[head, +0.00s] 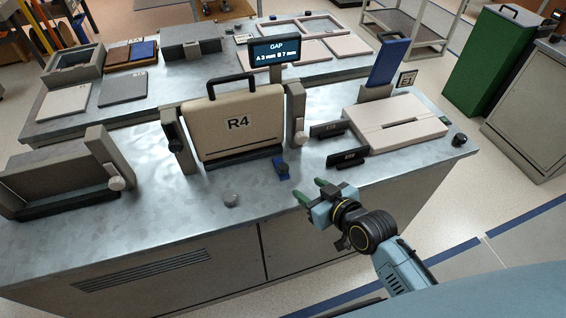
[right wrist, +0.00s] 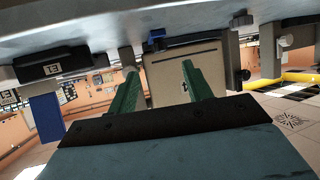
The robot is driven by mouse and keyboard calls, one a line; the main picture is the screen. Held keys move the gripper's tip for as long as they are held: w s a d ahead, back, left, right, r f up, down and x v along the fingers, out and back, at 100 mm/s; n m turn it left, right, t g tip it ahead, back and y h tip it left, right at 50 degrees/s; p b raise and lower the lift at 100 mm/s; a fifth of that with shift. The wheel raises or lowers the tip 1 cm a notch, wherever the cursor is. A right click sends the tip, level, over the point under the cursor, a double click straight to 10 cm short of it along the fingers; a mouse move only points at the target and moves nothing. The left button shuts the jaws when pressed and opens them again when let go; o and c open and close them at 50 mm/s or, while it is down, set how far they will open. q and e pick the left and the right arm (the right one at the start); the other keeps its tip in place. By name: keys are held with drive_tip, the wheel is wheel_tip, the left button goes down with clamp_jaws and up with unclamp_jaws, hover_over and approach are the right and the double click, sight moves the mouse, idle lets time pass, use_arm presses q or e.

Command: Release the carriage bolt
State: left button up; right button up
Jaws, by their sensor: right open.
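A beige case marked R4 (head: 238,122) with a black handle stands upright between two grey posts on the metal bench. A small blue latch-like piece (head: 282,170) sits on the bench at its front right; I cannot tell for sure whether this is the carriage bolt. My right gripper (head: 311,190) is open and empty, in front and to the right of the blue piece, apart from it. In the right wrist view, the green fingers (right wrist: 158,72) stand spread, with the case (right wrist: 186,72) and the blue piece (right wrist: 155,38) beyond them, upside down. My left gripper is out of view.
A display (head: 274,52) behind the case reads GAP A 3 mm, B 7 mm. A beige box marked E1 (head: 400,135) with two black blocks lies on the right. A grey cradle (head: 60,180) stands on the left.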

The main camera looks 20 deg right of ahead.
sight(284, 167)
drive_tip(key=shift+w+r+t, duration=0.2)
drive_tip(key=shift+w+t, duration=0.1)
drive_tip(key=shift+w, duration=0.55)
drive_tip(key=b+x, duration=0.2)
drive_tip(key=x, duration=1)
drive_tip(key=shift+a+f+b, duration=0.1)
drive_tip(key=shift+a+b, duration=0.1)
drive_tip(key=shift+b, duration=0.1)
